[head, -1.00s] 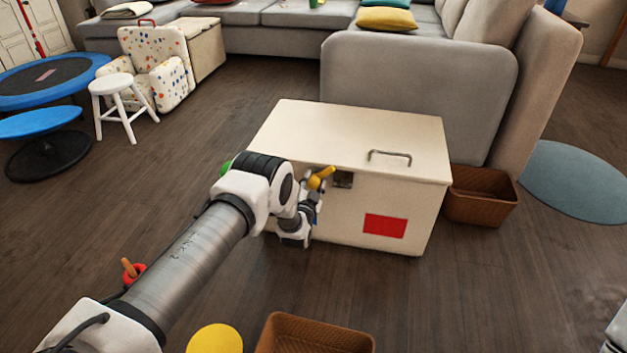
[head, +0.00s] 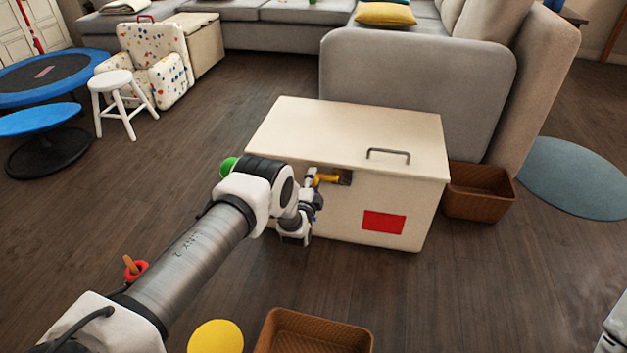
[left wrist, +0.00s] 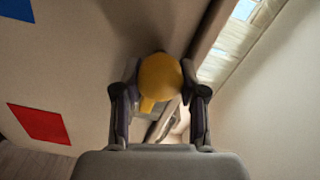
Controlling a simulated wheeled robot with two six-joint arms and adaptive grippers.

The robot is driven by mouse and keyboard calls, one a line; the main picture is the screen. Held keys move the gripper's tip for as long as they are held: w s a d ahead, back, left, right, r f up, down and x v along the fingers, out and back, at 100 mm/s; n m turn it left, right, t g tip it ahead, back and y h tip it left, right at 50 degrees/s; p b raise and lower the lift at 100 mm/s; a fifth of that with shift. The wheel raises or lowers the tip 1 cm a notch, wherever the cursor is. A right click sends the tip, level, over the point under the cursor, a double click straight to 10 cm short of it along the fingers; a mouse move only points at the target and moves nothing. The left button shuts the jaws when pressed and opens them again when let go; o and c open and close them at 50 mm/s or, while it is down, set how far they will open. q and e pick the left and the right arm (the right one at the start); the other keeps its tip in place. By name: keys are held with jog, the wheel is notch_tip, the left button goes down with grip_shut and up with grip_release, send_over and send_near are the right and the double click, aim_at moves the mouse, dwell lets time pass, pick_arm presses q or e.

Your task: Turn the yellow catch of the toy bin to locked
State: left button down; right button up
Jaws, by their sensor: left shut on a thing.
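The toy bin (head: 405,195) is a cream box with a closed lid, a metal handle on top and a red square on its front. Its yellow catch (head: 326,179) is on the front just under the lid edge, beside a dark metal plate (head: 345,177). The catch lies about level, pointing left. My left gripper (head: 313,180) is at the catch. In the left wrist view the catch's round yellow end (left wrist: 160,77) sits between the two fingers (left wrist: 160,95), which are shut on it. My right gripper is not in view.
A brown basket (head: 478,191) stands right of the bin, by the grey sofa (head: 418,85). Another brown basket (head: 314,335) and a yellow disc (head: 216,338) are at the near edge. A white stool (head: 117,100) stands at the left. Floor is clear around the bin's front.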

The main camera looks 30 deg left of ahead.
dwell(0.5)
pick_arm(q)
jog(key=c, duration=0.6)
grip_release()
jog(key=shift+c, duration=0.2)
jog(key=v, duration=1.2)
